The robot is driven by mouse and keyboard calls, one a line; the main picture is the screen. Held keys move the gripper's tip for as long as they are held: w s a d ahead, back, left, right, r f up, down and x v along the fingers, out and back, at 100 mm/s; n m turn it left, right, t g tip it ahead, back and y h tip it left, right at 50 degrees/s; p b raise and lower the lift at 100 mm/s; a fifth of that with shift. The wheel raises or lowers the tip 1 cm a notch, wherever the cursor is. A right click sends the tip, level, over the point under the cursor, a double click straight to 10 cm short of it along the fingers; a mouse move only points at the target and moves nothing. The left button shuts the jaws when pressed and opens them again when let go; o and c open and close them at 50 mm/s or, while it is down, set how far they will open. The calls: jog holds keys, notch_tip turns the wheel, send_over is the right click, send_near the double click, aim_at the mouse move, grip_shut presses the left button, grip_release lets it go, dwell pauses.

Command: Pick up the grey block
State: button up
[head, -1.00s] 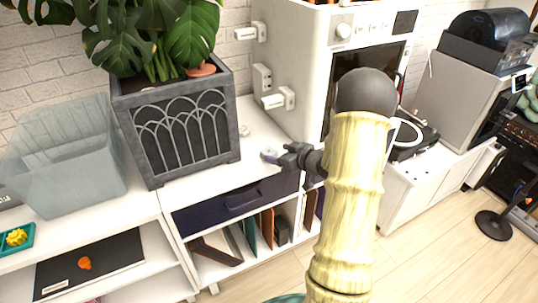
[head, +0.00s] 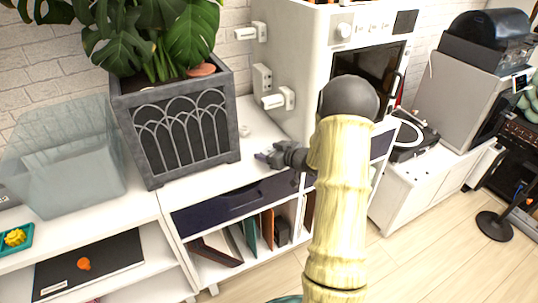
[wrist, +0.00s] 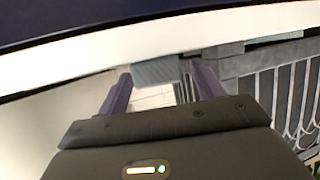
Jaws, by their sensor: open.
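The grey block (wrist: 157,72) shows in the wrist view at the far end of the gap between my two purple fingers. My gripper (wrist: 160,78) is open, with one finger on each side of the block. I cannot tell whether either finger touches it. In the head view my gripper (head: 264,157) is low over the white cabinet top, right of the dark planter. The block cannot be made out there and seems hidden by the gripper.
The grey planter (head: 190,132) with arches stands close to the left of my gripper; it also shows in the wrist view (wrist: 290,95). A white oven-like machine (head: 300,60) stands behind to the right. A clear bin (head: 65,165) is at the left.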

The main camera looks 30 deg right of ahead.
jog(key=c, duration=1.1)
notch_tip(320, 180, up, 10)
jog(key=shift+p, duration=1.05)
